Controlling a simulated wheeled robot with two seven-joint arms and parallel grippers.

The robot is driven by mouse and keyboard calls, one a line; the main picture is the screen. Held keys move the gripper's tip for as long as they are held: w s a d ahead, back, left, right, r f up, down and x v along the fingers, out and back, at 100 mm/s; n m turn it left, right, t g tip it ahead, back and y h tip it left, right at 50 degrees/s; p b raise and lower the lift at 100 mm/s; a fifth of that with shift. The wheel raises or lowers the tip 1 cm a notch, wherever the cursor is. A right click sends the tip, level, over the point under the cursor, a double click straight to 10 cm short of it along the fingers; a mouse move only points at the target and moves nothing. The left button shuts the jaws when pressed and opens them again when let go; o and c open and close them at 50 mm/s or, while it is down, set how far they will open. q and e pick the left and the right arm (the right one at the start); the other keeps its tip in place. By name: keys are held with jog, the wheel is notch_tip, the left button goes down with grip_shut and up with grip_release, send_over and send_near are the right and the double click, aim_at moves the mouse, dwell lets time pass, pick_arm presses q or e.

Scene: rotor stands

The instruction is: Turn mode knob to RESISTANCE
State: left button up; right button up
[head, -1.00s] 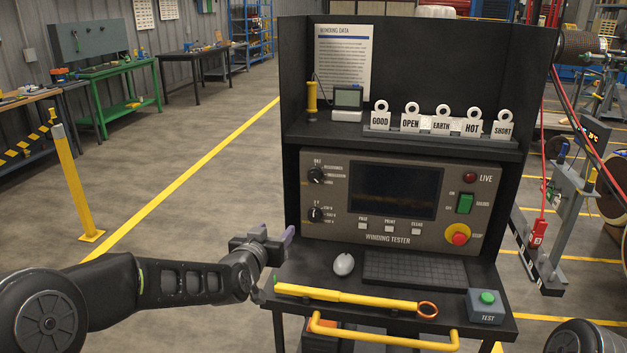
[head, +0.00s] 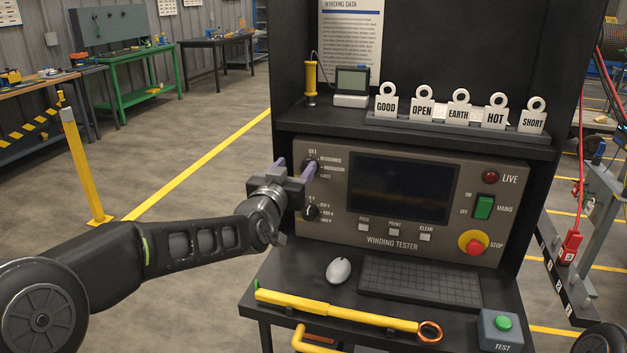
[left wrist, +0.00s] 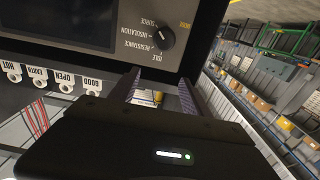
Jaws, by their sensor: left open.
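The mode knob (head: 309,164) is a black round dial at the upper left of the winding tester's panel (head: 455,200). My left gripper (head: 295,168) is open in front of the panel's left edge, and one finger partly covers the knob. In the left wrist view the mode knob (left wrist: 165,39) shows whole, with upside-down labels IDLE, RESISTANCE, INSULATION and SURGE beside it. There the open fingers (left wrist: 158,84) appear below the knob, empty and apart from it. I cannot clearly tell which label the knob points at. My right gripper is out of view.
A second knob (head: 311,212) sits just below. The dark screen (head: 400,190), green mains switch (head: 483,207) and red stop button (head: 473,243) are to the right. A mouse (head: 339,270), keyboard (head: 420,281) and yellow rod (head: 335,311) lie on the shelf below.

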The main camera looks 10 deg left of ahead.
pick_arm(q)
jog(key=f+b, duration=0.2)
jog(key=f, duration=0.1)
jog(key=f+b, duration=0.1)
jog(key=f, duration=0.1)
jog(key=shift+w+d+b, duration=0.1)
jog(key=shift+w+b, duration=0.15)
jog(key=shift+b, duration=0.1)
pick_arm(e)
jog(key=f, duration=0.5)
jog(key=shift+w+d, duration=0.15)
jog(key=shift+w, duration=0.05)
pick_arm(q)
jog(key=w+p, duration=0.1)
jog(key=w, duration=0.6)
jog(key=shift+w+d+p, duration=0.25)
jog(key=shift+w+p, duration=0.1)
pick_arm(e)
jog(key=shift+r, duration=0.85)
pick_arm(q)
jog(key=shift+c, duration=0.5)
grip_shut()
